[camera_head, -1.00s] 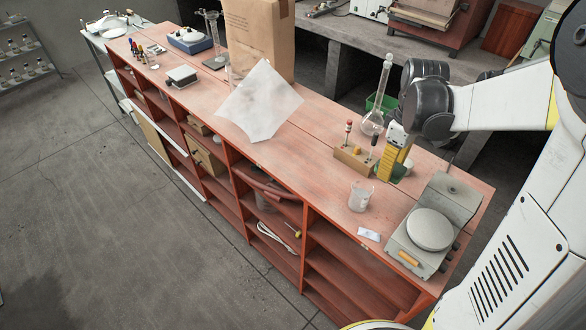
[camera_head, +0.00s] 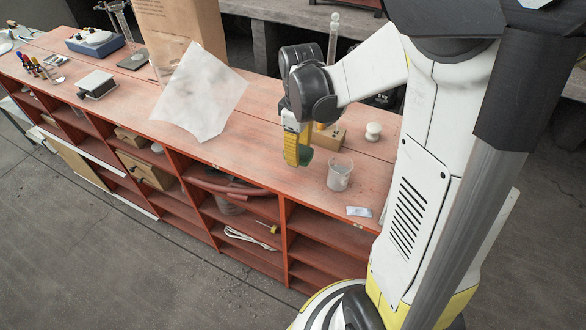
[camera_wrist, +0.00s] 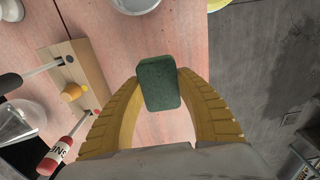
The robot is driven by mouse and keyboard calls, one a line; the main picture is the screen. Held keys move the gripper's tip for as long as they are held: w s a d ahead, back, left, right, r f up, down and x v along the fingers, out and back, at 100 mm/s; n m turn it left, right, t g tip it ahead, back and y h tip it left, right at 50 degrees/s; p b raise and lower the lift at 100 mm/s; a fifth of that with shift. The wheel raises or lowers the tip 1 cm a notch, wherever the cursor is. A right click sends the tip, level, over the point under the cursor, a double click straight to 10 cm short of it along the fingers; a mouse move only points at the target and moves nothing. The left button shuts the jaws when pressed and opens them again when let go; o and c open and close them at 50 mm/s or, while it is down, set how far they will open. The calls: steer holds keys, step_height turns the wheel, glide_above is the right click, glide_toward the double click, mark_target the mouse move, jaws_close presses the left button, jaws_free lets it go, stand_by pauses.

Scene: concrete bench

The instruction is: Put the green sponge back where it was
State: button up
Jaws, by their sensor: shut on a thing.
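The green sponge (camera_wrist: 158,84) is pinched between the two yellow fingers of my gripper (camera_wrist: 158,80) in the wrist view. In the head view my gripper (camera_head: 297,155) hangs over the front part of the red bench (camera_head: 240,128), and a sliver of the dark green sponge (camera_head: 307,157) shows beside the yellow fingers. In the wrist view the bench top lies below the sponge, with the bench edge and grey floor to the right. I cannot tell how high the sponge is above the bench.
A wooden block with upright tools (camera_head: 328,136) stands close behind my gripper. A glass beaker (camera_head: 339,174) and a small white packet (camera_head: 359,211) are to its right. A white sheet (camera_head: 199,92) leans by a paper bag (camera_head: 183,28) to the left. Bench top between sheet and gripper is clear.

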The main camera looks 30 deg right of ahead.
mark_target(294, 169)
steer(key=shift+w+a+f, duration=0.25)
steer(key=shift+a+f, duration=0.2)
steer(key=shift+a, duration=0.1)
steer(key=shift+f+b, duration=1.15)
steer(key=shift+f, duration=0.75)
steer(key=shift+f, duration=0.25)
steer(key=o, duration=1.1)
steer(key=shift+r, duration=0.1)
steer(key=shift+r, duration=0.1)
